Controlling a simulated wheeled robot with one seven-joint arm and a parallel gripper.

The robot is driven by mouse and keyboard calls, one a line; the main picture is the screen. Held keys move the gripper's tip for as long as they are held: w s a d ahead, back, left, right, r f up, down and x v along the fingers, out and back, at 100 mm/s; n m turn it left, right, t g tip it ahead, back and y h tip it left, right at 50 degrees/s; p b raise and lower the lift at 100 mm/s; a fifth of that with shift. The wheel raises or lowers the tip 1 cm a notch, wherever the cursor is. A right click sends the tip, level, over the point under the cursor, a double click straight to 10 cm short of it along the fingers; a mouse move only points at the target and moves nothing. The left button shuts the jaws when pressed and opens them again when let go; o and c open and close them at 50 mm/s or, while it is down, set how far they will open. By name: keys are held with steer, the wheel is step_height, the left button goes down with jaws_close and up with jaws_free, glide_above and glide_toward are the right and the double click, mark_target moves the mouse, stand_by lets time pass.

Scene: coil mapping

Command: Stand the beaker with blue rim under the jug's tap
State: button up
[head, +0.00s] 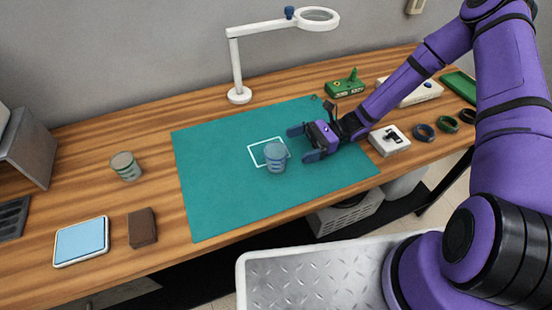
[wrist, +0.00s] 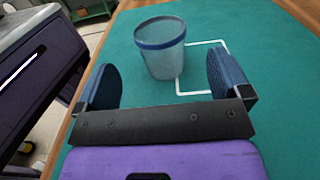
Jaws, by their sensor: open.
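The clear beaker with blue rim (head: 275,158) stands upright on the green mat. It covers part of a white square outline (head: 252,154), at its near right side. In the wrist view the beaker (wrist: 163,52) is ahead of the fingers and roughly midway between them. My gripper (head: 304,143) is open and empty, low over the mat just right of the beaker, with its fingers pointing towards it. I cannot make out a jug or a tap in either view.
Another clear beaker (head: 125,167) stands on the wood at left, near a blue-topped pad (head: 81,241) and a brown block (head: 142,227). A white magnifier lamp (head: 238,72) stands behind the mat (head: 210,195). A white switch box (head: 390,141) lies right of my gripper. The mat's left part is clear.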

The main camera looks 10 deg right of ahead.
mark_target(286, 149)
steer(key=shift+x, duration=3.8)
steer(key=shift+r, duration=0.1)
steer(key=c, duration=1)
steer(key=shift+c, duration=0.2)
